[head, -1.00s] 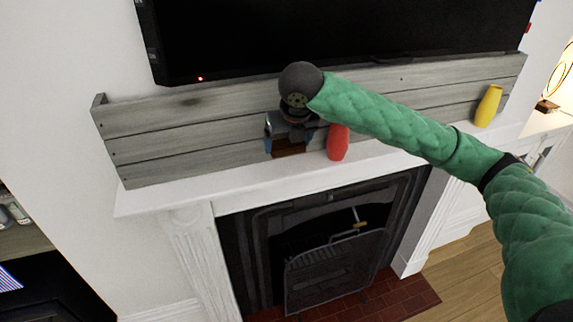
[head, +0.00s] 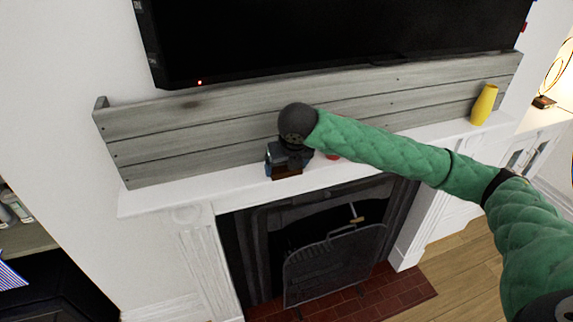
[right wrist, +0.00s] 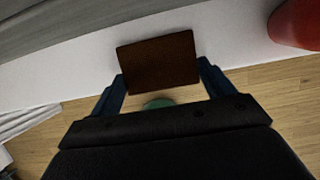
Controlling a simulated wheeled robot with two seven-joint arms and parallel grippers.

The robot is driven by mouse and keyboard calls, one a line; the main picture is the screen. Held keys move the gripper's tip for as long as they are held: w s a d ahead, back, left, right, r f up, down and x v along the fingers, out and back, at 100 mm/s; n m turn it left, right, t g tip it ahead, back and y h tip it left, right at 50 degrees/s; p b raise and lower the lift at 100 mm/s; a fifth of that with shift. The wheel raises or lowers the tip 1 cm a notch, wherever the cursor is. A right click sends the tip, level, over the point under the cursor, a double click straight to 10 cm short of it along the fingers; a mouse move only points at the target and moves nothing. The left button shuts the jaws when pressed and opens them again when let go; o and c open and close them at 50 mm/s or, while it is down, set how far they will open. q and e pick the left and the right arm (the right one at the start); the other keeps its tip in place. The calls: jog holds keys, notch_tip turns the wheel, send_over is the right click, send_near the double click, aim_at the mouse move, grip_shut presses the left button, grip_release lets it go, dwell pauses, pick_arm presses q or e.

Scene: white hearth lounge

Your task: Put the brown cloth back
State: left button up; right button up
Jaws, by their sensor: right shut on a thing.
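The brown cloth (head: 287,172) is a small dark brown flat piece, low at the mantel shelf in the head view. It shows as a rectangle in the right wrist view (right wrist: 158,62), between the blue fingers. My right gripper (head: 286,170) is shut on the cloth. In the right wrist view my right gripper (right wrist: 162,82) has a finger at each side of it. The cloth overlaps the front edge of the white mantel shelf (head: 150,202); I cannot tell whether it touches the shelf. My left gripper is not in view.
A red vase (right wrist: 297,22) stands to the right of the gripper, mostly hidden behind my arm in the head view (head: 333,157). A yellow vase (head: 484,104) stands at the shelf's right end. A grey plank board (head: 220,125) backs the shelf. The shelf's left part is clear.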

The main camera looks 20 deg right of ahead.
jog(key=o, duration=0.9)
jog(key=shift+s+r, duration=0.15)
jog(key=shift+r, duration=0.2)
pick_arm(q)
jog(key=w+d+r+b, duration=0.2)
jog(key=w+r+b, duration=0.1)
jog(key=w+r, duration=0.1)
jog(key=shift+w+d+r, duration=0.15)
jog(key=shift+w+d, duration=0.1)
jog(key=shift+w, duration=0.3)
pick_arm(e)
jog(key=v, duration=1.1)
jog(key=shift+s+r, duration=0.1)
jog(key=shift+r, duration=0.05)
